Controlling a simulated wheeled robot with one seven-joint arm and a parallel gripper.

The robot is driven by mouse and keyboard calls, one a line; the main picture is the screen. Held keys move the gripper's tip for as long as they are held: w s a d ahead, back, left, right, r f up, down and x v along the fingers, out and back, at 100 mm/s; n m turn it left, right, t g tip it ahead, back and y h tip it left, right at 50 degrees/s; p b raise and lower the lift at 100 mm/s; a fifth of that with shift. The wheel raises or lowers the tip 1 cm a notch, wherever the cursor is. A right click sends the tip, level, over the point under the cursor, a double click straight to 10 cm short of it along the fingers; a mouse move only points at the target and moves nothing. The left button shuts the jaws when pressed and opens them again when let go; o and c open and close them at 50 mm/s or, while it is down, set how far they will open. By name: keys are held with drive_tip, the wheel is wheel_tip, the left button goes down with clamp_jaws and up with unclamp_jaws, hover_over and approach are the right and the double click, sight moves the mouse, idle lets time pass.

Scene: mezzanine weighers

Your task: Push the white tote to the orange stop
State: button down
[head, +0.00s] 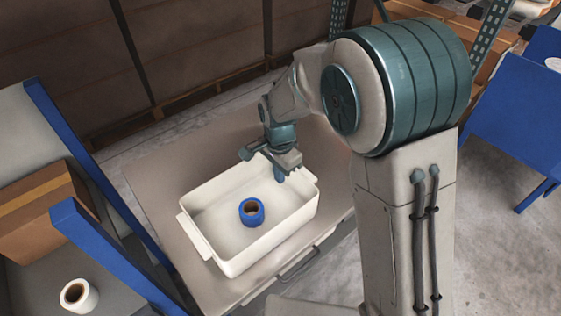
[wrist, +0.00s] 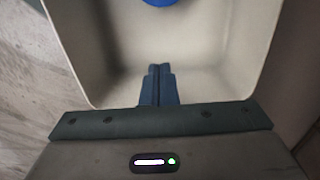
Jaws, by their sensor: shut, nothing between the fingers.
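The white tote (head: 213,254) stands upright on a brown-grey table (head: 165,172) in the head view. A blue roll of tape (head: 251,211) lies inside it on the floor of the tote. My gripper (head: 279,178) is at the tote's far right end, with its fingers together and empty. In the wrist view, the gripper's fingers (wrist: 158,82) show in front of the tote's near end wall (wrist: 200,84), and the blue roll (wrist: 158,2) is cut off at the top edge. I cannot tell whether the fingers touch the tote. No orange stop shows in either view.
A blue-framed stand (head: 105,252) at the left holds a cardboard box (head: 40,212) and a white roll (head: 78,294). Brown stacked boxes (head: 190,45) line the back. A blue table (head: 515,125) is at the right. Bare tabletop shows left of the tote.

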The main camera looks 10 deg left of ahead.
wheel_tip(320, 180, down, 4)
drive_tip(key=shift+r, duration=0.1)
drive_tip(key=shift+w+d+p, duration=0.6)
drive_tip(key=shift+w+d, duration=0.75)
drive_tip(key=shift+w, duration=0.2)
